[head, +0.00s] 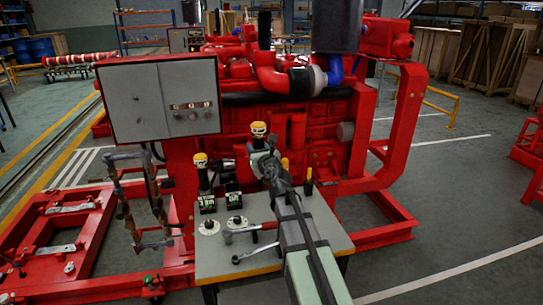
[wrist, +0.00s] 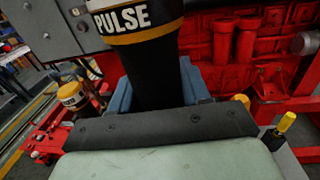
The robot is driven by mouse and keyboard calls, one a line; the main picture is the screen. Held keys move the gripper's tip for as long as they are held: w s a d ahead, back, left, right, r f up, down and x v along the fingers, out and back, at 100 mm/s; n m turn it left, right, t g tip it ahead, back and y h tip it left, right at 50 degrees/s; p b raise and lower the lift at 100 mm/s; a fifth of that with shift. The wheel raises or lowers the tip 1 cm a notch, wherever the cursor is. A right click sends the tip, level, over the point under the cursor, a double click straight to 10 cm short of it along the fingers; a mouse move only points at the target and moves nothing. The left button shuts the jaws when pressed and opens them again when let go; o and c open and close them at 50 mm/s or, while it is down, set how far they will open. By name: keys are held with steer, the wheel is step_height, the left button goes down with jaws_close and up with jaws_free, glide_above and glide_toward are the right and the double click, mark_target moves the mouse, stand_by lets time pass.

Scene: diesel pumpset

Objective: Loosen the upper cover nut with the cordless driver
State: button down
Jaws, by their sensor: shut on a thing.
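My gripper (head: 263,152) is shut on a black power driver with a yellow-banded head (head: 258,129), above the back of a small grey table. In the wrist view the driver (wrist: 138,25) stands between my blue-grey fingers (wrist: 158,90). Its white band reads "PULSE"; its lower end is hidden by my gripper. A similar yellow-topped driver (head: 202,172) stands on the table to the left, and it also shows in the wrist view (wrist: 73,97). The red engine (head: 300,130) is behind the held driver. I cannot pick out the upper cover nut in either view.
The small grey table (head: 225,265) bears battery-like black blocks (head: 234,197), white discs, a ratchet-like hand tool (head: 250,231) and a yellow-topped tool (wrist: 285,124) at right. A grey control box (head: 160,97) juts out at left. A red frame post (head: 403,125) stands right.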

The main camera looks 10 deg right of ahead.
steer(key=w+a+r+n+g+y, duration=0.1)
steer(key=w+a+n+y, duration=0.4)
steer(key=a, duration=0.5)
steer(key=shift+w+a+g+y, duration=0.15)
steer(key=shift+w+g+y, duration=0.55)
steer(key=shift+w+y, duration=0.8)
steer(key=shift+w+h, duration=0.3)
step_height(320, 180, down, 13)
steer(key=shift+r, duration=0.15)
steer(key=shift+f, duration=1.05)
stand_by(1.1)
steer(key=shift+c, duration=2.3)
jaws_free()
steer(key=shift+s, duration=0.1)
